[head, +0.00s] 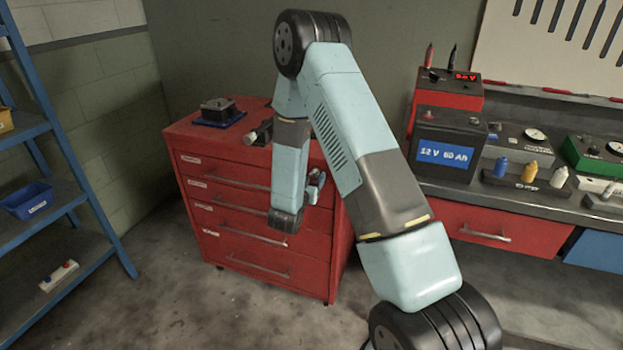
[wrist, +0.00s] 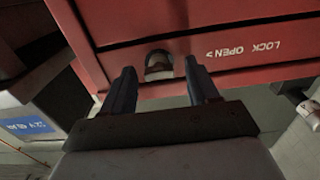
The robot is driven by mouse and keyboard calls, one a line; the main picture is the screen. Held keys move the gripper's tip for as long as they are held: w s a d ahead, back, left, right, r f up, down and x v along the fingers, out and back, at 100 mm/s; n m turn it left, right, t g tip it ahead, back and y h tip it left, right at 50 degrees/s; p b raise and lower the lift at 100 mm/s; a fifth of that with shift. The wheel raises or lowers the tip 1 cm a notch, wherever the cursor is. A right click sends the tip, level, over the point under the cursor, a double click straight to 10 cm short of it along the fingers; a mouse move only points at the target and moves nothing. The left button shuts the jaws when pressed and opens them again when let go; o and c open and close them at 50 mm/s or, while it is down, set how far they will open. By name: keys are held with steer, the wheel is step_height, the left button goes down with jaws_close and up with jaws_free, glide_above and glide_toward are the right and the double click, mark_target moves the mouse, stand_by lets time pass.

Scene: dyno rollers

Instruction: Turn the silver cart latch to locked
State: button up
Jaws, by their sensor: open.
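The red cart (head: 235,205) stands left of centre in the head view, and its red face fills the upper part of the wrist view (wrist: 225,40). The small silver latch (wrist: 158,74) is on that face, beside white "LOCK OPEN" lettering (wrist: 242,50). My gripper (wrist: 159,68) is open, with one dark finger on each side of the latch in the picture. Whether the fingers touch the latch, and which setting it is at, I cannot tell. In the head view my arm hides the latch and most of the gripper.
A dark device on a blue base (head: 218,112) and a small vise-like item (head: 260,133) sit on the cart top. A blue shelf rack (head: 75,195) stands at left. The workbench (head: 545,195) at right holds a battery (head: 445,150) and bottles. Floor before the cart is clear.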

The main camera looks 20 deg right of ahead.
steer(key=c, duration=1)
steer(key=shift+c, duration=0.2)
steer(key=shift+a+n, duration=0.1)
steer(key=shift+n, duration=0.2)
steer(key=n, duration=0.3)
steer(key=shift+a+n, duration=0.15)
steer(key=shift+n, duration=0.15)
steer(key=n, duration=0.4)
steer(key=shift+w+n, duration=0.1)
steer(key=shift+n, duration=0.2)
steer(key=shift+a+f+n, duration=0.1)
steer(key=shift+f+n, duration=0.05)
steer(key=shift+n, duration=2.1)
steer(key=shift+a+f+n, duration=0.1)
steer(key=shift+n, duration=2.15)
